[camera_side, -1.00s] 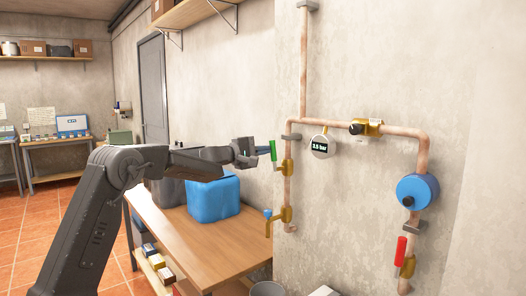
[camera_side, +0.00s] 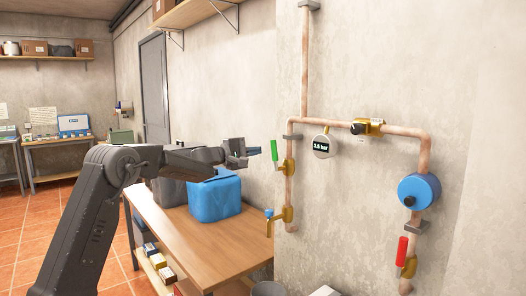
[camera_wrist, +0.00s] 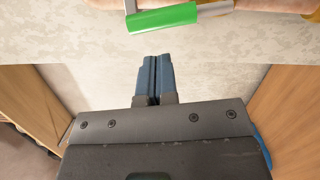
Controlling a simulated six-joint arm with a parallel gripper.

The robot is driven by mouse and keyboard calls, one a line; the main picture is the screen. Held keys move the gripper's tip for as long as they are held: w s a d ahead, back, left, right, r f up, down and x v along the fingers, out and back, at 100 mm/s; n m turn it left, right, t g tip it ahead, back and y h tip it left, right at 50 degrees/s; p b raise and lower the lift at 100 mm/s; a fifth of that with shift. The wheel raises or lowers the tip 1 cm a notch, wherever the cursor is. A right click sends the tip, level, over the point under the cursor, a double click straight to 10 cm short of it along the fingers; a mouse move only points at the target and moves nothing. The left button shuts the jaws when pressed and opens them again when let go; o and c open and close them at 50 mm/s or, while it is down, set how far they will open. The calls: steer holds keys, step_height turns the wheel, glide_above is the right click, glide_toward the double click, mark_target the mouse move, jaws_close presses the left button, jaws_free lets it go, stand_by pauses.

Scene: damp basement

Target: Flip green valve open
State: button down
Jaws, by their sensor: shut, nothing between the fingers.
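The green valve handle (camera_side: 274,151) stands nearly upright, with a slight tilt, on the left side of a brass valve body (camera_side: 287,168) on the vertical copper pipe. In the wrist view the green handle (camera_wrist: 165,18) lies across the top, beyond my fingertips. My gripper (camera_side: 259,151) is just left of the handle in the side view, with a small gap between them. In the wrist view the blue fingers of my gripper (camera_wrist: 157,58) are together, with nothing between them.
A brass tap with a blue handle (camera_side: 269,213) is below. A gauge (camera_side: 322,146) reading 3.5 bar, a blue round device (camera_side: 418,191) and a red valve handle (camera_side: 402,250) are to the right. A blue container (camera_side: 214,197) sits on the workbench (camera_side: 207,245).

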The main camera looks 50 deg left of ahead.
steer(key=s+a, duration=0.2)
steer(key=s, duration=0.8)
glide_toward(273, 149)
steer(key=w+a+f, duration=0.1)
steer(key=w+a, duration=0.3)
steer(key=w, duration=0.2)
steer(key=shift+w+d+r, duration=0.1)
steer(key=shift+w+d, duration=0.15)
steer(key=shift+d, duration=0.35)
steer(key=shift+w+d+r, duration=0.1)
steer(key=shift+w+d, duration=0.2)
steer(key=shift+d, duration=0.25)
steer(key=shift+w+d+r, duration=0.1)
steer(key=shift+w+d, duration=0.15)
steer(key=shift+d, duration=0.35)
steer(key=shift+w+d+r+m, duration=0.15)
steer(key=shift+d+m, duration=0.1)
steer(key=shift+d, duration=0.15)
steer(key=shift+w+d+r+m, duration=0.15)
steer(key=shift+d+m, duration=0.1)
steer(key=shift+d, duration=0.2)
steer(key=shift+s+d, duration=0.1)
steer(key=shift+d, duration=0.15)
